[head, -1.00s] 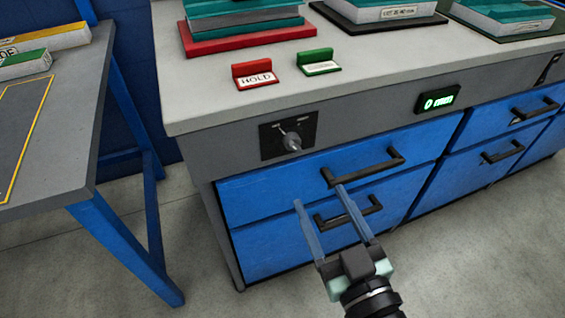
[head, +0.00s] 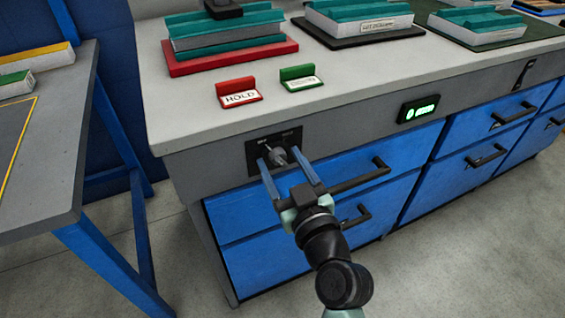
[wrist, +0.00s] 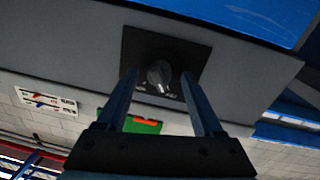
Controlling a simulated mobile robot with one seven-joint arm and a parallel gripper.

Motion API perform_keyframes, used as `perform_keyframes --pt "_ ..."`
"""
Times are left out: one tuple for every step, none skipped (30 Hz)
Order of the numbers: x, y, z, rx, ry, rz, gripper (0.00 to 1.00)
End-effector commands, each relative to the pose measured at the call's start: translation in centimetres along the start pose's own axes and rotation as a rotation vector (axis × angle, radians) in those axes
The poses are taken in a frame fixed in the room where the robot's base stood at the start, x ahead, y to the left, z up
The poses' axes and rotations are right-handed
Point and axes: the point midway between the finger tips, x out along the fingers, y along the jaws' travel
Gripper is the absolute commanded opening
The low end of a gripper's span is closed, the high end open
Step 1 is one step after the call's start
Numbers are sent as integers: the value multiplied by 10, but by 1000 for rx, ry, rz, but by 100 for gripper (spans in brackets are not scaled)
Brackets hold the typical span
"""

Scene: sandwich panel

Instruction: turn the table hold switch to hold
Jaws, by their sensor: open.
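The table hold switch is a grey rotary knob (head: 278,156) on a black plate (head: 256,160) set in the grey front edge of the bench, above the blue drawers. It also shows in the wrist view as a knob (wrist: 160,76) on its plate (wrist: 190,50). My gripper (head: 281,158) is open, its two blue fingers pointing at the plate. In the wrist view the fingers (wrist: 160,88) lie to either side of the knob, with gaps between; I cannot tell how deep they reach. The plate's labels are too small to read.
A red HOLD sign (head: 240,93) and a green sign (head: 301,79) stand on the benchtop (head: 190,110) above the switch. A black drawer handle (head: 350,178) is close right of my gripper. A lit green display (head: 419,109) is further right. A grey side table (head: 60,190) stands left.

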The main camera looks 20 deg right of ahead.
Motion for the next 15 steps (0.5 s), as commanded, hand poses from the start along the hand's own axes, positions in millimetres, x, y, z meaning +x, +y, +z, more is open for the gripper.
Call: perform_keyframes --pt "1 0 0 0 0 0 68" --pt "1 0 0 0 0 0 68" --pt "1 0 0 0 0 0 68" --pt "0 0 0 0 0 0 68" --pt "0 0 0 0 0 0 68" --pt "0 0 0 0 0 0 68" --pt "0 0 0 0 0 0 65" --pt "0 0 0 0 0 0 59" --pt "0 0 0 0 0 0 52" --pt "0 0 0 0 0 0 47" --pt "0 0 0 0 0 0 41" --pt "0 0 0 0 0 0 34" --pt "0 0 0 0 0 0 29" --pt "0 0 0 0 0 0 23" --pt "0 0 0 0 0 0 16"
